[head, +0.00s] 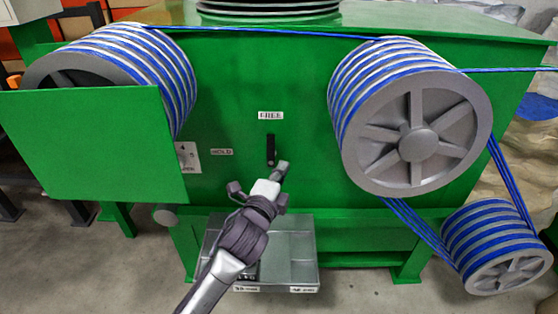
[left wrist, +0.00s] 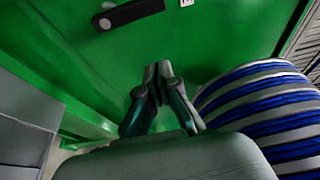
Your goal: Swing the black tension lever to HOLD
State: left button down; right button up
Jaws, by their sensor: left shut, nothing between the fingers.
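The black tension lever (head: 271,150) is on the front of the green machine. It stands upright, its free end towards the FREE label (head: 271,115). The HOLD label (head: 222,152) is to its left. My left gripper (head: 283,167) is shut and empty, its fingertips just right of the lever's lower end in the head view. In the left wrist view the lever (left wrist: 130,14) lies above the closed fingertips (left wrist: 164,72), with a visible gap. Whether the fingertips touch the panel is unclear. My right gripper is not in view.
Spoked drums wound with blue cable stand at left (head: 130,70), right (head: 410,115) and lower right (head: 500,245). A green plate (head: 85,145) juts out at left. A grey tray (head: 290,265) sits below the panel. The panel between lever and HOLD label is clear.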

aim_at(271, 148)
pick_arm(q)
jog(key=w+a+b, duration=0.1)
jog(key=w, duration=0.7)
jog(key=shift+w, duration=0.25)
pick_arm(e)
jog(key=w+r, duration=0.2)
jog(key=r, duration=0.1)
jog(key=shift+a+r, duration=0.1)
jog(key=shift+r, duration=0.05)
pick_arm(q)
jog(key=shift+a, duration=0.2)
